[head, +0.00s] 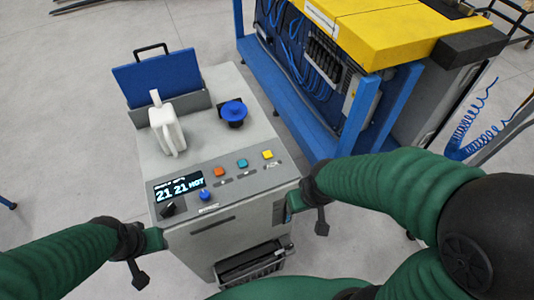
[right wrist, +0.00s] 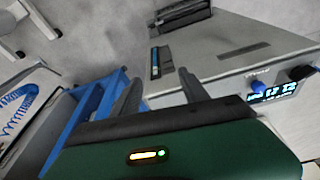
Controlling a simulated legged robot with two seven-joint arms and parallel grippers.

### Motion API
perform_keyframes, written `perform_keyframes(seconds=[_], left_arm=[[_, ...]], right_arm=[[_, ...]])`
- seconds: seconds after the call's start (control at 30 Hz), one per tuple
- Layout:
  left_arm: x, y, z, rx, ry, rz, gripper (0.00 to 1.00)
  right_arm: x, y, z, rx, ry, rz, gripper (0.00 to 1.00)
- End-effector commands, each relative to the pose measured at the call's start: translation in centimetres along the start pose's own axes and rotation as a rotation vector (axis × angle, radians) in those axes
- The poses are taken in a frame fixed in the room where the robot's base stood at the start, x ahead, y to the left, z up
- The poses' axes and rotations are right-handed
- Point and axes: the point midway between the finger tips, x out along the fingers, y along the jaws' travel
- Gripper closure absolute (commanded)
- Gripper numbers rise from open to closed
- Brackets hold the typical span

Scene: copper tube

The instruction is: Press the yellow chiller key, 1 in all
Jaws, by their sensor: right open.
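The grey chiller cabinet (head: 195,258) stands in the middle of the head view with a sloped control panel. The yellow key (head: 267,154) is at the panel's right end, next to a teal key (head: 243,163) and an orange key (head: 219,172). My right gripper (head: 284,209) is beside the cabinet's right front, below the yellow key and apart from it. In the right wrist view its two fingers (right wrist: 160,88) are spread and empty; the yellow key does not show there. My left gripper (head: 160,240) is at the cabinet's left front; its fingers are too small to judge.
The panel has a lit display (head: 180,189) reading "21 21 HOT", a blue knob (head: 205,195) and a black knob (head: 167,210). A white handled object (head: 168,132) and a blue-topped knob (head: 233,112) are on top. A blue-framed bench (head: 290,110) stands close on the right.

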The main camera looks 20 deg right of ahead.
Motion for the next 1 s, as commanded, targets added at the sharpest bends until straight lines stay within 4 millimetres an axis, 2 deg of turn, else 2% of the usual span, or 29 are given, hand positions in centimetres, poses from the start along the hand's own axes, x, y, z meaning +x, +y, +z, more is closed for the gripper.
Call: perform_keyframes(seconds=[0.03,0.4,1.0], left_arm=[[0.00,0.00,0.00,0.000,0.000,0.000,0.64],[0.00,0.00,0.00,0.000,0.000,0.000,0.64],[0.00,0.00,0.00,0.000,0.000,0.000,0.64]], right_arm=[[0.00,0.00,0.00,0.000,0.000,0.000,0.53],[0.00,0.00,0.00,0.000,0.000,0.000,1.00],[0.00,0.00,0.00,0.000,0.000,0.000,1.00]])
